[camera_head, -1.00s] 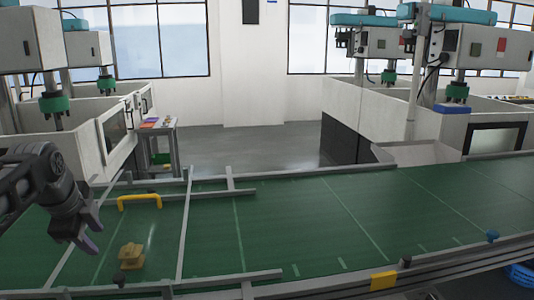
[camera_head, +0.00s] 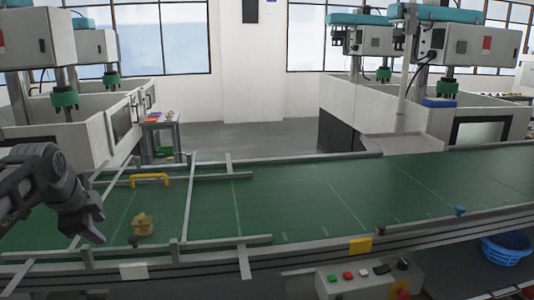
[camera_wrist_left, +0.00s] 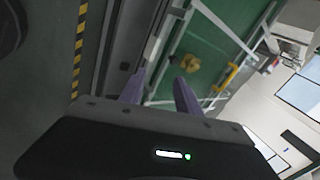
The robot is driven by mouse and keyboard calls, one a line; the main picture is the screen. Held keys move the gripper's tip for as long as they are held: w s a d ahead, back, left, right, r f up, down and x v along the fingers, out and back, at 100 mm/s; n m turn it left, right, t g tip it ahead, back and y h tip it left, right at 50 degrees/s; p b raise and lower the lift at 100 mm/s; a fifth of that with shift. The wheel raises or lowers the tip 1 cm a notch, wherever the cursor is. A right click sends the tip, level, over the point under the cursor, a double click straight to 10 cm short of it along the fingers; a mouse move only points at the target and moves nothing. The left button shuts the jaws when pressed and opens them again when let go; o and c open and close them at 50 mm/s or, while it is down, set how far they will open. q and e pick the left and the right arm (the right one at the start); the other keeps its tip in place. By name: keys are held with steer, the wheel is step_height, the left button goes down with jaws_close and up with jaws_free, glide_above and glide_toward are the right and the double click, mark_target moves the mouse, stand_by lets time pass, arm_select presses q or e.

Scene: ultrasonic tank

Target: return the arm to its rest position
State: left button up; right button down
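My left arm comes in from the left in the head view, with its gripper (camera_head: 98,229) above the left end of the green conveyor. In the left wrist view, the gripper's two purple fingers (camera_wrist_left: 160,90) stand apart with nothing between them. A yellow-brown part (camera_head: 143,225) lies on the belt to the right of the gripper, apart from it. It also shows beyond the fingertips in the left wrist view (camera_wrist_left: 191,63). My right gripper is in neither view.
The green conveyor (camera_head: 300,200) has metal rails and a yellow handle-shaped bar (camera_head: 150,179). A control box with buttons (camera_head: 365,280) sits at its front edge, and a blue basket (camera_head: 506,249) is at the lower right. Machines with white basins (camera_head: 60,135) stand behind.

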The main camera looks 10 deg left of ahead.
arm_select(q)
steer(key=w+d+f+n+t, duration=0.2)
steer(key=w+n, duration=0.1)
steer(key=w, duration=0.1)
steer(key=n+h, duration=0.1)
steer(key=n, duration=0.2)
glide_toward(155, 247)
step_height(155, 247, down, 3)
steer(key=w+d, duration=0.2)
steer(key=d, duration=0.1)
steer(key=s+d+f+n+h, duration=0.1)
steer(key=s+d+f+n, duration=0.15)
steer(key=d+f, duration=0.6)
steer(key=s+d+f+n+h, duration=0.1)
steer(key=d+f+n+h, duration=0.2)
steer(key=f, duration=1)
steer(key=s+d+f+n+g, duration=0.3)
steer(key=s+d+f, duration=0.75)
steer(key=f, duration=0.25)
steer(key=s+d+f+g, duration=0.2)
steer(key=s+d+f, duration=0.1)
steer(key=s, duration=0.7)
steer(key=s+d+f+g+h, duration=0.1)
steer(key=s+d+f, duration=0.3)
steer(key=s, duration=0.5)
steer(key=shift+s+d+f+g, duration=0.2)
steer(key=shift+s+f+g, duration=0.2)
steer(key=shift+f+g, duration=0.45)
steer(key=shift+r, duration=0.1)
